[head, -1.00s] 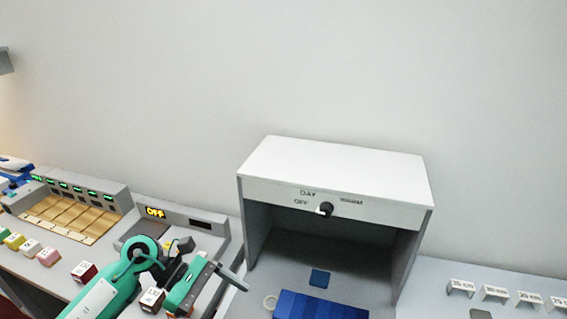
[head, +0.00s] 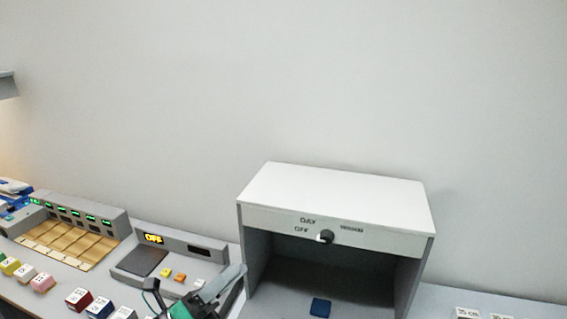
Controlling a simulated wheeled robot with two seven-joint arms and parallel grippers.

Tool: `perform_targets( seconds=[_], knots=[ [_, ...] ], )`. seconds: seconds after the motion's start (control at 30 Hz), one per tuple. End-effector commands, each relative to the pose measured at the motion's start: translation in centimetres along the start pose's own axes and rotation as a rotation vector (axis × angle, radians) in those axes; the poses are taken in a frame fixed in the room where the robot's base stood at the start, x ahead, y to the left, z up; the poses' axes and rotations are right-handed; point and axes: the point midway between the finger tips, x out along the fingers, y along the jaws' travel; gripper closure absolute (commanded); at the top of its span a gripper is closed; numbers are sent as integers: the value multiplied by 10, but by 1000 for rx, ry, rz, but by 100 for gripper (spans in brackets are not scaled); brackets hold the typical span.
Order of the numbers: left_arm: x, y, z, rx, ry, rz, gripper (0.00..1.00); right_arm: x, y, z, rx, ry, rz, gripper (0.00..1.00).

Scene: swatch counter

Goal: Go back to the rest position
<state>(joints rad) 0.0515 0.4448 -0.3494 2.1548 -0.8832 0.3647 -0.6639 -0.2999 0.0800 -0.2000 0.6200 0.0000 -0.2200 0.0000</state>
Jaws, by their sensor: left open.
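My left gripper (head: 195,291) is at the bottom of the head view, in front of the grey console (head: 122,272) with the OFF display. It is open, with nothing seen between its fingers. Most of it and its arm are cut off by the lower edge. My right gripper is not in view.
A white-topped light booth (head: 335,197) with a dial (head: 326,237) stands right of my left gripper, a small blue swatch (head: 320,307) inside. A slotted wooden tray (head: 68,241) and several coloured cubes, including a dark red one (head: 78,299), are at left.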

Motion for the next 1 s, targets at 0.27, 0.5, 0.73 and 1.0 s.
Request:
perform_targets(
  seconds=[0.27,0.5,0.73,1.0],
  knots=[
    [-56,45,38,-500,-514,256,0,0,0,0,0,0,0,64],
    [-139,92,22,-926,-939,511,0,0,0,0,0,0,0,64],
    [-229,112,-41,-1299,-1332,796,0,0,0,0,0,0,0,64],
    [-300,92,-121,-1570,-1666,1099,0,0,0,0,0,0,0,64]
  ],
)
